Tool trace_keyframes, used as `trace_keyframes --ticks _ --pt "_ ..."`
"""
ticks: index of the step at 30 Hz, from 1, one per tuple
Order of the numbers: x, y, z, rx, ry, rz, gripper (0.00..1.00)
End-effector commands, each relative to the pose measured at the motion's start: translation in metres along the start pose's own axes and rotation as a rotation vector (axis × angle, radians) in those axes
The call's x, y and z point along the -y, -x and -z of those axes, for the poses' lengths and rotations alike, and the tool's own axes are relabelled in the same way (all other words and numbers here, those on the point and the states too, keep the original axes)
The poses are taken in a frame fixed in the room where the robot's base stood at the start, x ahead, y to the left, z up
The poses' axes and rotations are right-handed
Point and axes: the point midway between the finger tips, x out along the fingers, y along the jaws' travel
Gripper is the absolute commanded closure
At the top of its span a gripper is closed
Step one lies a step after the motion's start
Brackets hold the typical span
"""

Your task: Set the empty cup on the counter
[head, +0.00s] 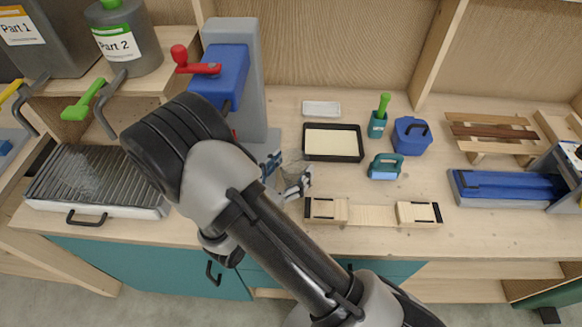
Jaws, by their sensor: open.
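My gripper (287,172) is open over the counter (262,212), with its fingers beside the base of the grey and blue press. A small, pale, see-through shape that looks like the cup (293,156) shows at the fingertips. My fingers partly hide it, and I cannot tell whether they touch it or whether its base rests on the counter. Its inside is too small to make out.
The grey press (258,90) with a red handle stands left of my gripper. A black-rimmed tray (333,157) lies to the right, and a wooden jig (372,213) lies in front. A ribbed grey drain tray (95,178) is far left. Bare counter shows along the front.

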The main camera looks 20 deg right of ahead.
Motion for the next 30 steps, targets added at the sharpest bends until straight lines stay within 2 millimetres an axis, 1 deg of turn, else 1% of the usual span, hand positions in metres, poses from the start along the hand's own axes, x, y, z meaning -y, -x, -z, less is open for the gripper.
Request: trace_keyframes --ticks 8,12,14,17,24,27,30 --pt "0.0 0.0 0.0 0.0 0.0 0.0 0.26" --pt "0.0 0.003 -0.005 0.0 0.0 -0.002 0.26" --pt "-0.001 0.011 -0.004 0.0 0.001 -0.005 0.26" --pt "-0.001 0.03 -0.005 0.0 0.002 -0.007 0.26" --pt "-0.001 0.083 -0.005 0.001 0.001 -0.007 0.26" --pt "-0.001 0.1 -0.005 0.0 -0.001 -0.005 0.26" --pt "-0.001 0.111 -0.004 0.001 0.0 -0.003 0.26"
